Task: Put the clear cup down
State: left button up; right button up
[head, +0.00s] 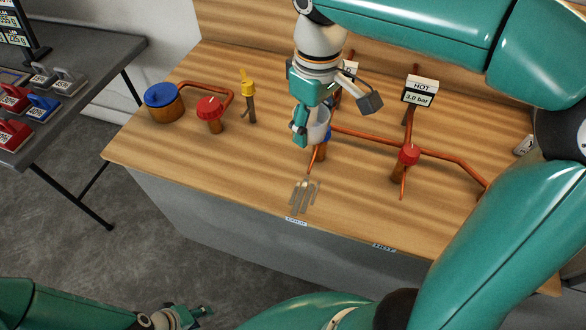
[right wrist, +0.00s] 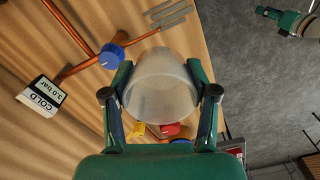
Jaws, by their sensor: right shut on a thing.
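The clear cup (head: 319,124) is a translucent, whitish tumbler. My right gripper (head: 312,128) is shut on it, over the bench beside the cold tap. In the right wrist view the cup (right wrist: 162,88) sits between the two fingers of that gripper (right wrist: 161,100). The cup looks empty; its height above the bench is hard to judge. A grey slotted grate (head: 303,194) lies on the bench at the front, nearer the edge than the cup; it also shows in the right wrist view (right wrist: 168,14). My left gripper (head: 192,316) is at the bottom left, away from the bench; its fingers are unclear.
A wooden bench (head: 240,170) carries copper pipes, a blue-lidded pot (head: 164,102), a red knob (head: 209,108), a yellow valve (head: 248,88) and the hot tap's red knob (head: 409,154). The cold tap's blue knob (right wrist: 112,56) is close to the cup. A grey table (head: 75,55) stands left.

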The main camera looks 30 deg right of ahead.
aim_at(307, 189)
jog(key=shift+f, duration=0.35)
notch_tip(307, 189, down, 19)
jog(key=shift+r+b, duration=0.1)
jog(key=shift+b, duration=1.15)
jog(key=shift+f, duration=0.2)
jog(key=o, duration=0.9)
jog(key=shift+r, duration=0.1)
jog(key=shift+o, duration=0.2)
jog(key=shift+w+r, duration=0.1)
jog(key=shift+r, duration=0.15)
notch_tip(307, 189, up, 12)
jog(key=p, duration=0.1)
